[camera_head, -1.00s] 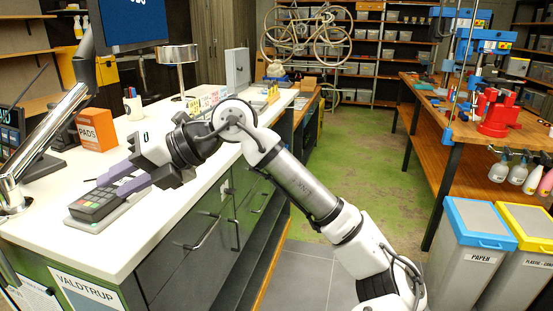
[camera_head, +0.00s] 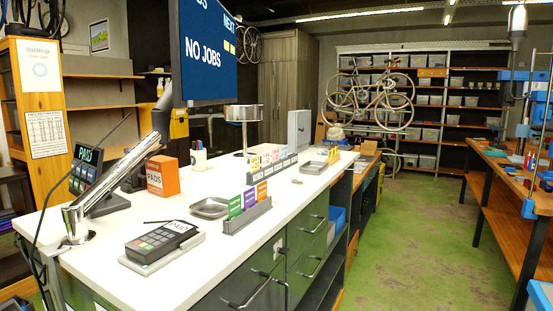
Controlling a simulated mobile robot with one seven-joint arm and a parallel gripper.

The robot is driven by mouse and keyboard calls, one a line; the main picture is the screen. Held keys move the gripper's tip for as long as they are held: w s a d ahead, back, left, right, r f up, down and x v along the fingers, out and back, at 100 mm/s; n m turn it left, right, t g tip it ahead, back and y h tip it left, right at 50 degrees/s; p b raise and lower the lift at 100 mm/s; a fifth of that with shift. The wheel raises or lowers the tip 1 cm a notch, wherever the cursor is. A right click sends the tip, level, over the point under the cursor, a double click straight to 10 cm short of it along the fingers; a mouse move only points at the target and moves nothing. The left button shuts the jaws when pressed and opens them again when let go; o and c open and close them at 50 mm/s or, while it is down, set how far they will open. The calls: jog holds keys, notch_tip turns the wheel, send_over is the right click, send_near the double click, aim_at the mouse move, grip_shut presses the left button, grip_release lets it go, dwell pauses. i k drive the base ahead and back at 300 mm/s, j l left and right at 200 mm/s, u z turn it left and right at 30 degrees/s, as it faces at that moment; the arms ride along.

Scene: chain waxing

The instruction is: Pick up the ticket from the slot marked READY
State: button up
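A grey ticket rack (camera_head: 247,219) stands on the white counter (camera_head: 300,195), near its right edge. It holds a green ticket (camera_head: 235,206), a purple ticket (camera_head: 249,198) and an orange ticket (camera_head: 262,190), all upright. Farther back, a longer rack (camera_head: 270,173) with small labels on its front holds several coloured tickets (camera_head: 271,156). The label words are too small to read, so I cannot tell which slot is marked READY. My gripper and arm are out of view.
A card terminal (camera_head: 160,243), a metal tray (camera_head: 210,208), an orange PADS box (camera_head: 163,176) and a metal post (camera_head: 100,200) stand on the counter. A screen (camera_head: 207,55) reads "NO JOBS". The green floor (camera_head: 420,240) to the right is clear.

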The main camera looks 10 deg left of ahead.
aim_at(285, 149)
jog(key=i+l+u, duration=0.15)
jog(key=i+l, duration=0.15)
jog(key=i+l+u, duration=0.1)
jog(key=i+l, duration=0.15)
jog(key=l, duration=0.25)
jog(key=i+l+u, duration=0.15)
jog(key=l, duration=0.3)
jog(key=i+l+u, duration=0.1)
jog(key=i+l, duration=0.2)
jog(key=l, duration=0.15)
jog(key=i+l+u, duration=0.15)
jog(key=l, duration=0.35)
jog(key=i+l+u, duration=0.15)
jog(key=l, duration=0.35)
jog(key=i+l+u, duration=0.1)
jog(key=l, duration=0.45)
jog(key=i+l+u, duration=0.15)
jog(key=l, duration=0.4)
jog(key=i+j, duration=0.8)
jog(key=i, duration=0.15)
